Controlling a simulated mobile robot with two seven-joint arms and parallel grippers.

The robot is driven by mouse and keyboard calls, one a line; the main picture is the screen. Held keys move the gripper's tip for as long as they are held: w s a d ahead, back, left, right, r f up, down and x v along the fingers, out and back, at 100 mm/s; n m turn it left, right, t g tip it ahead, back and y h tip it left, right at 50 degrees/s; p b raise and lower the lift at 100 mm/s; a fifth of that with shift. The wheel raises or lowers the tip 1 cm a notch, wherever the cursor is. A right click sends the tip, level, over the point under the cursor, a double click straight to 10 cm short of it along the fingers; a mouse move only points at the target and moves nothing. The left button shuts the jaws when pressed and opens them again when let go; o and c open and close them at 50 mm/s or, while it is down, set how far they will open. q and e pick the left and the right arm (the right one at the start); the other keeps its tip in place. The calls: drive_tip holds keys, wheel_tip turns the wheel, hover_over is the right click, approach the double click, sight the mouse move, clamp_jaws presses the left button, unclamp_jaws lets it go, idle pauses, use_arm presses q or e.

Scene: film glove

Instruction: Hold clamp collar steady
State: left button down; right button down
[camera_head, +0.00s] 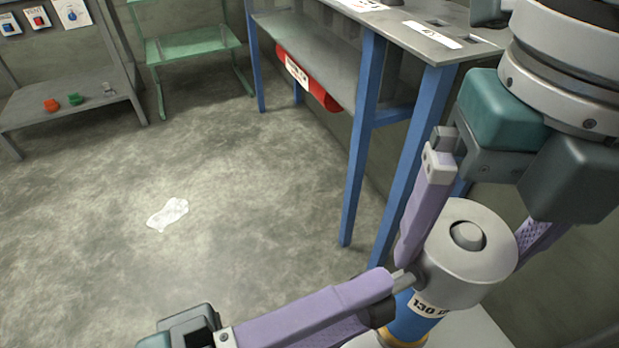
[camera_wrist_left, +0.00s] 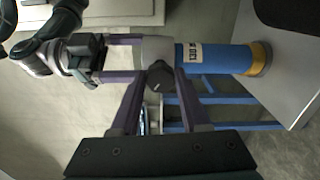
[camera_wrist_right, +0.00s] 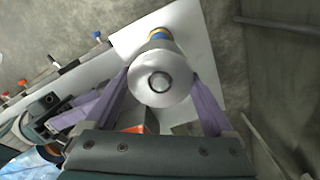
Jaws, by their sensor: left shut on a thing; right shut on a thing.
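I cannot tell which part is the clamp collar.
A green stand (camera_head: 190,45) and a grey shelf (camera_head: 95,92) are at back left. A white cloth (camera_head: 167,213) lies on the open floor.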

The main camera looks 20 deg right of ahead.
use_arm(q)
drive_tip(key=shift+m, duration=0.8)
drive_tip(key=shift+c, duration=1.9)
unclamp_jaws()
drive_tip(key=s+a, duration=0.1)
drive_tip(key=a, duration=0.6)
drive_tip(key=shift+s+a, duration=0.15)
drive_tip(key=shift+a, duration=0.1)
